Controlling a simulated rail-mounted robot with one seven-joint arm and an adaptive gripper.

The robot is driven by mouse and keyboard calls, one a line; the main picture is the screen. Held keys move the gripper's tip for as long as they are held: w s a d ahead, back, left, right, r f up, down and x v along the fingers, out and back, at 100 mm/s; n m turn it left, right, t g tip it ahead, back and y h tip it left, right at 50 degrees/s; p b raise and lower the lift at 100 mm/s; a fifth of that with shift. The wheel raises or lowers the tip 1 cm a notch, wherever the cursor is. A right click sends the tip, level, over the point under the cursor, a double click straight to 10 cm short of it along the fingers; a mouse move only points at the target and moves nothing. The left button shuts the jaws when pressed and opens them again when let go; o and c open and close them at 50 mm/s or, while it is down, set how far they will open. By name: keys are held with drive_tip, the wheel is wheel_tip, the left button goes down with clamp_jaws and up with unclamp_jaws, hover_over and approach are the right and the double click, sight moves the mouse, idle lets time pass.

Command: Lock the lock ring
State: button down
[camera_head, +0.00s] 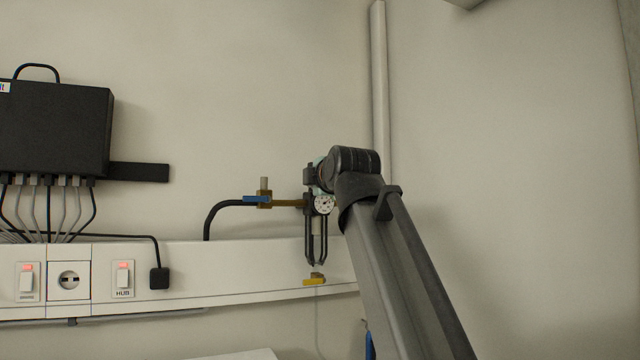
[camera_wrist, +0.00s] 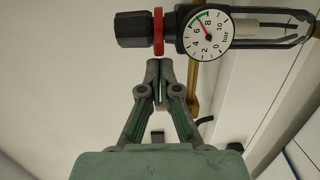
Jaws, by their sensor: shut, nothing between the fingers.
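The lock ring (camera_wrist: 158,32) is a red band in the wrist view, between a black knob (camera_wrist: 131,29) and the dark regulator body with its pressure gauge (camera_wrist: 208,33). The gauge needle points between 6 and 8 bar. My gripper (camera_wrist: 158,66) is shut and empty, its fingertips just below the ring in the picture. I cannot tell whether they touch it. In the head view, the gauge (camera_head: 323,204) shows on the wall unit, while my wrist hides most of my gripper, and I cannot make out the red ring.
A brass pipe with a blue-handled valve (camera_head: 257,199) runs left of the regulator. A yellow-handled valve (camera_head: 315,281) hangs below. A white wall trunking (camera_head: 240,262) carries switches and a socket. A black box (camera_head: 52,128) with cables is at left.

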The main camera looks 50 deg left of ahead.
drive_tip(key=d+p, duration=0.1)
drive_tip(key=d, duration=0.9)
drive_tip(key=shift+s, duration=0.3)
